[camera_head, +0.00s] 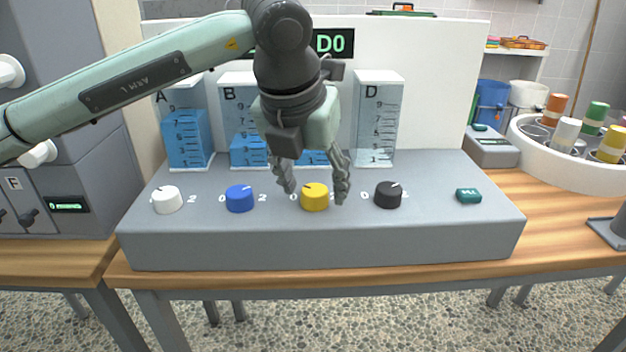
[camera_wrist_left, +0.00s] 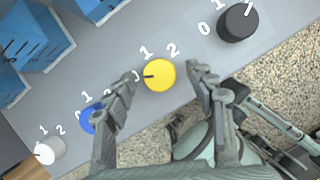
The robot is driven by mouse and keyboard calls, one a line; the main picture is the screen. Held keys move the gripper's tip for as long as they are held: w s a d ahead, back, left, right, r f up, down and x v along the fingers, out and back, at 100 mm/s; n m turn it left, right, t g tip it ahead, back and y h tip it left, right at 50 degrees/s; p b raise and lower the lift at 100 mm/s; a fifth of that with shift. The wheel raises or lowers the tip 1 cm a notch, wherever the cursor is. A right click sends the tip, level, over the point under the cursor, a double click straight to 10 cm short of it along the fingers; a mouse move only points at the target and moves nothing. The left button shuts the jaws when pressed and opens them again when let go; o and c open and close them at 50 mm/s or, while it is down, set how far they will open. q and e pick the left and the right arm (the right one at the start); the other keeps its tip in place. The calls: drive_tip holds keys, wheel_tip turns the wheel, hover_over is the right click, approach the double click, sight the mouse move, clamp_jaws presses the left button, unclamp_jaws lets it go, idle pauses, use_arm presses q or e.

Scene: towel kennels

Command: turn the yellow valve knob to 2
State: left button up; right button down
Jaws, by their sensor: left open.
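The yellow valve knob (camera_head: 315,197) sits on the sloped grey console, third in a row of knobs. It also shows in the left wrist view (camera_wrist_left: 160,75), with labels 0, 1 and 2 around it; its dark pointer mark is toward the 0. My left gripper (camera_head: 315,192) is above the console with its fingers pointing down, open, one finger on either side of the knob. In the left wrist view the fingers (camera_wrist_left: 161,76) stand apart from the knob, with gaps visible. My right gripper is not in view.
A blue knob (camera_head: 240,198) and a white knob (camera_head: 167,199) stand to the left, a black knob (camera_head: 388,195) to the right. A green button (camera_head: 468,196) lies farther right. Tanks with blue liquid stand behind; tank D (camera_head: 378,120) looks empty. My arm partly covers the display (camera_head: 335,42).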

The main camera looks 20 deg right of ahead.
use_arm(q)
drive_tip(key=shift+w+f, duration=0.1)
drive_tip(key=shift+f, duration=0.15)
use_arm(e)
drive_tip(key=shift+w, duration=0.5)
use_arm(q)
drive_tip(key=shift+c, duration=0.3)
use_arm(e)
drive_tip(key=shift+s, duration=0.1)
use_arm(q)
drive_tip(key=c, duration=1.1)
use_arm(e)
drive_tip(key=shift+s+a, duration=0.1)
